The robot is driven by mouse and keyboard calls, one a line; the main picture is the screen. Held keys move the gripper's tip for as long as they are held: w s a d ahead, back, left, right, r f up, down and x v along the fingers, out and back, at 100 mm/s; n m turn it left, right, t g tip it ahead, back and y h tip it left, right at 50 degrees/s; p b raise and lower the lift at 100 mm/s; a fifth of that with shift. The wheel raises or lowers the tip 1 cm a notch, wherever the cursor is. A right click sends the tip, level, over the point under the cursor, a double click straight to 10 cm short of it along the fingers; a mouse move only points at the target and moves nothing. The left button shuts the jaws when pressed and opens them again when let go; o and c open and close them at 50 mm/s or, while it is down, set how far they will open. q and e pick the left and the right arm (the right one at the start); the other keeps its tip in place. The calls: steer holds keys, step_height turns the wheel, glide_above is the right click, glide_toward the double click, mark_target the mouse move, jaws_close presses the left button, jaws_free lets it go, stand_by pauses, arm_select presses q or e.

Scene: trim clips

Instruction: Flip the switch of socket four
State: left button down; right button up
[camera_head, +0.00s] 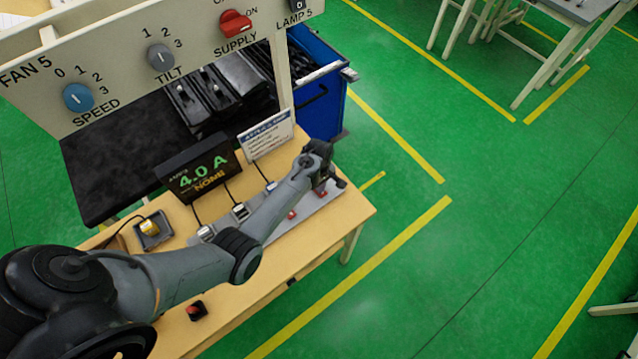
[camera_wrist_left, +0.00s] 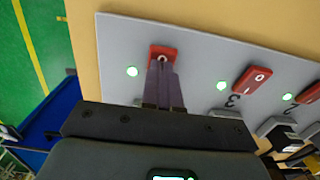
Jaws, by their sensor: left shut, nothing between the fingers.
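A grey socket strip (camera_wrist_left: 200,38) lies on the wooden bench, with red rocker switches and lit green lamps along it. The end switch (camera_wrist_left: 163,50), beyond the one by the number 3, fits socket four; its own number is hidden. My left gripper (camera_wrist_left: 162,66) is shut and empty, its fingertips over this switch and covering part of it. I cannot tell whether they press it. The switch by number 3 (camera_wrist_left: 252,80) shows 0 and I marks. In the head view my left gripper (camera_head: 327,186) is over the strip's far end (camera_head: 312,212). My right gripper is not in view.
A display (camera_head: 198,170) reading 4.0 A and NONE stands behind the strip, beside a small sign (camera_head: 266,136). Plugs with cables (camera_head: 240,210) sit along the strip. A knob panel (camera_head: 130,65) rises at the back. A red button (camera_head: 197,310) is near the front edge.

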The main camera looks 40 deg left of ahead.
arm_select(q)
steer(key=shift+a+r+p, duration=0.1)
steer(key=shift+r+p, duration=0.4)
steer(key=shift+p, duration=0.05)
steer(key=r+p, duration=0.3)
steer(key=r, duration=0.1)
steer(key=shift+w+a+p, duration=0.15)
steer(key=shift+a+p, duration=0.2)
steer(key=shift+a, duration=0.05)
step_height(320, 180, up, 9)
steer(key=a+b, duration=0.1)
steer(key=shift+w+a+f, duration=0.15)
steer(key=shift+a, duration=0.2)
